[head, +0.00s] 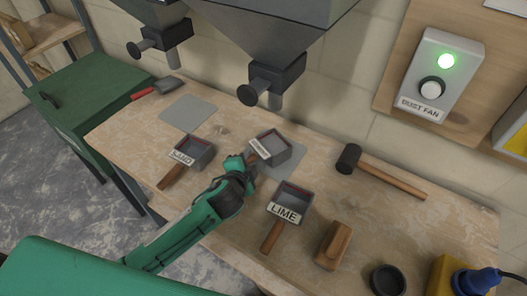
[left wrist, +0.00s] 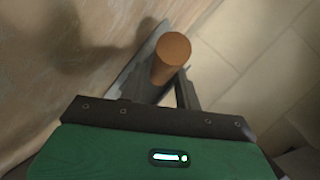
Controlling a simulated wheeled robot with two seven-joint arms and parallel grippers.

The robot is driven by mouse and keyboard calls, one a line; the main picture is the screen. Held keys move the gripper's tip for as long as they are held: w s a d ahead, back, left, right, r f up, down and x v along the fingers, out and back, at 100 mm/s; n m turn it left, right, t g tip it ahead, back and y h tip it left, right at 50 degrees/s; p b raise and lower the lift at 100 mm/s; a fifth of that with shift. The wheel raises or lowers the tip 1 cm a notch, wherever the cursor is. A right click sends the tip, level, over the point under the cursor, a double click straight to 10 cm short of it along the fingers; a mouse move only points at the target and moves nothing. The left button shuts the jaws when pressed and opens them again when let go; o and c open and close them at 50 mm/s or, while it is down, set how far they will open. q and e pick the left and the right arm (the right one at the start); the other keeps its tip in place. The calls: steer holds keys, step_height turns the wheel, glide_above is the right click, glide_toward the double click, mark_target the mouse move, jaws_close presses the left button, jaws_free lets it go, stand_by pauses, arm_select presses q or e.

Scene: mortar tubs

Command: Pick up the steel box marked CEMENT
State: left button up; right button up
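The middle steel box (head: 270,147) has a pale label too small to read for sure and a short wooden handle. It is at or just above a grey plate (head: 292,160) on the bench. My left gripper (head: 250,163) is at its handle. In the left wrist view the handle's round end (left wrist: 172,48) shows between the two fingers (left wrist: 158,92); I cannot tell whether they press on it. A box marked LIME (head: 290,193) stands nearer, to the right. Another labelled box (head: 194,152) stands to the left. My right gripper is not in view.
Two hoppers with spouts hang above the bench (head: 130,130); the right spout (head: 274,80) is above and behind the middle box. A mallet (head: 385,172), a wooden block (head: 333,245) and a black round cup (head: 387,280) lie to the right. A red-handled tool (head: 157,89) lies at the back left.

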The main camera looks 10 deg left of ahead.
arm_select(q)
steer(key=shift+w+f, duration=0.1)
steer(key=shift+w, duration=0.25)
jaws_close()
